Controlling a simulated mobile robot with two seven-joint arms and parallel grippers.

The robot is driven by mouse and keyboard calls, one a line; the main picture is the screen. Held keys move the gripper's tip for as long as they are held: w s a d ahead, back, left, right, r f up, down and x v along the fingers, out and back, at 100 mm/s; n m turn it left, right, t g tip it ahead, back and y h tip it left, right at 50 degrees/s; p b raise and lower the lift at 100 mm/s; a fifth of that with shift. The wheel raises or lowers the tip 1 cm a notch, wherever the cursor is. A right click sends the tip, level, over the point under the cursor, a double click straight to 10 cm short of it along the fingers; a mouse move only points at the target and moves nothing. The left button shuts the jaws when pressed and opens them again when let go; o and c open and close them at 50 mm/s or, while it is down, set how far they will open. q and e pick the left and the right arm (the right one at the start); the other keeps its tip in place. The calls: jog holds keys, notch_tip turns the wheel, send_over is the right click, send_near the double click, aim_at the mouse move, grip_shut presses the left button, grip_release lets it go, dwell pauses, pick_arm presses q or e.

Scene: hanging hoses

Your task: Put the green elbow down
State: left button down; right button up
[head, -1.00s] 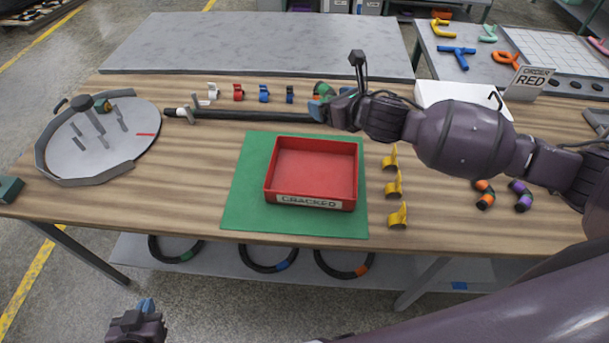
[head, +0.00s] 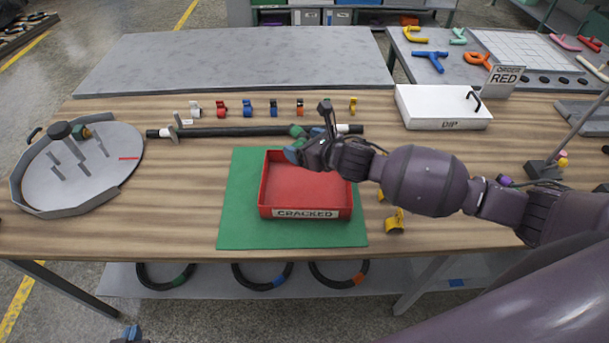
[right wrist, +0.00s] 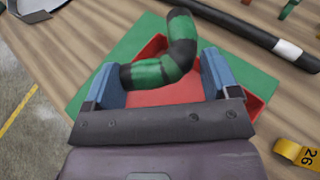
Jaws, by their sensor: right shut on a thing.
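The green elbow (right wrist: 150,73), a bent hose piece with black bands, sits between the blue fingers of my right gripper (right wrist: 160,80), which is shut on it. In the head view my right gripper (head: 297,148) is over the back part of the red tray labelled CRACKED (head: 305,213); the elbow (head: 297,131) shows only partly behind the fingers. In the right wrist view the red tray (right wrist: 150,48) lies below the elbow, apparently with a gap. My left gripper (head: 131,333) is at the bottom edge, mostly cut off.
The tray stands on a green mat (head: 240,215). A black hose (head: 230,132) lies behind it, with several coloured clips beyond. A round grey tray with posts (head: 80,165) is at left, a white DIP box (head: 443,107) at back right. Yellow clips (head: 395,222) lie right of the mat.

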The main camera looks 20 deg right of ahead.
notch_tip(320, 180, down, 7)
jog(key=shift+f+b, duration=0.1)
jog(key=shift+b, duration=0.25)
jog(key=shift+f, duration=1.9)
jog(key=shift+f+b, duration=0.4)
jog(key=shift+b, duration=0.05)
jog(key=shift+f, duration=0.25)
jog(key=o, duration=0.8)
